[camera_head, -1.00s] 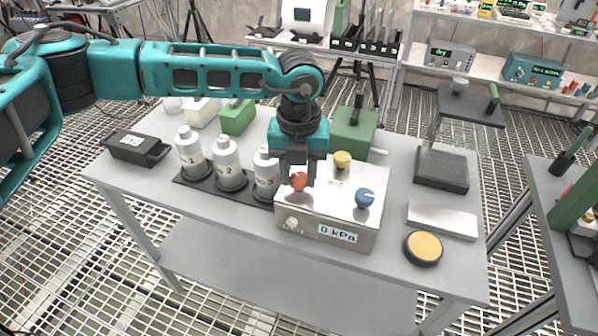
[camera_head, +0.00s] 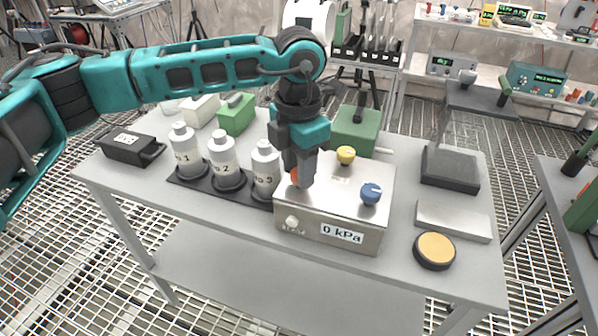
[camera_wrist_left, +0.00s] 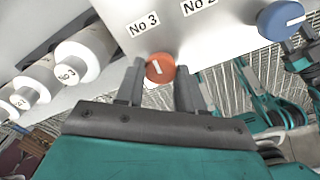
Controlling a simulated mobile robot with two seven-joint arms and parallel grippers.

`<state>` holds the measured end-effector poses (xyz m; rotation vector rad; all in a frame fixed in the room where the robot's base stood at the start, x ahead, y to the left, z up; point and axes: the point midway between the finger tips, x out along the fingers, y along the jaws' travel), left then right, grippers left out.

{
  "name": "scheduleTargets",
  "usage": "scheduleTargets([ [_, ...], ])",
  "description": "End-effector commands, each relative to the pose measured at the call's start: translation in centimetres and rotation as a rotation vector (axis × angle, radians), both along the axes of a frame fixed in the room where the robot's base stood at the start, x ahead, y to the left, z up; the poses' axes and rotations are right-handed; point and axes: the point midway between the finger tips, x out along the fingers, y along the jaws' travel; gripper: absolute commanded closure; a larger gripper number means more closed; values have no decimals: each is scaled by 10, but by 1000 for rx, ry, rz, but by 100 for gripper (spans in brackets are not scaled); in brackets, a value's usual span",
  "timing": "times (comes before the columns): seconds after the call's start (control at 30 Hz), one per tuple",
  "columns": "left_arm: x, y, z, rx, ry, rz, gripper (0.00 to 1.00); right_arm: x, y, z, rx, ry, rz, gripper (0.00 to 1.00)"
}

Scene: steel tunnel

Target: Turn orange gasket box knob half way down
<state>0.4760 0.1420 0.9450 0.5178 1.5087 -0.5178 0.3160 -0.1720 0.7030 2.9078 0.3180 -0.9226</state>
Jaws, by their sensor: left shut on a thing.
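The gasket box (camera_head: 340,215) is a pale metal box near the table's front edge, its front display reading "0 kPa". Its orange knob (camera_head: 294,176) is mostly hidden by my left gripper (camera_head: 301,180) in the head view. In the left wrist view the orange knob (camera_wrist_left: 158,69) sits between the two fingers of my left gripper (camera_wrist_left: 160,85), its white line slightly tilted. My left gripper is shut on it from above. A yellow knob (camera_head: 346,155) and a blue knob (camera_head: 371,193) are on the box top. My right gripper is not in view.
White bottles (camera_head: 222,160) stand in a dark rack just left of the box. A green box (camera_head: 355,130) stands behind it. A round tan-topped disc (camera_head: 435,251), a metal block (camera_head: 453,221) and a dark stand (camera_head: 450,168) are to the right.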

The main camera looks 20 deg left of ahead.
Motion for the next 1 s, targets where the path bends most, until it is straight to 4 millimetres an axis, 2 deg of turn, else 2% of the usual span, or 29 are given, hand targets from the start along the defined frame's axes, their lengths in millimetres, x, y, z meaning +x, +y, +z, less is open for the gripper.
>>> scheduleTargets([
  [0.13,0,0,-3,-1,-1,-141,93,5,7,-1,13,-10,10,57],
  [1.0,3,1,-1,-1,-2,-965,93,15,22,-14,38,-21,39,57],
])
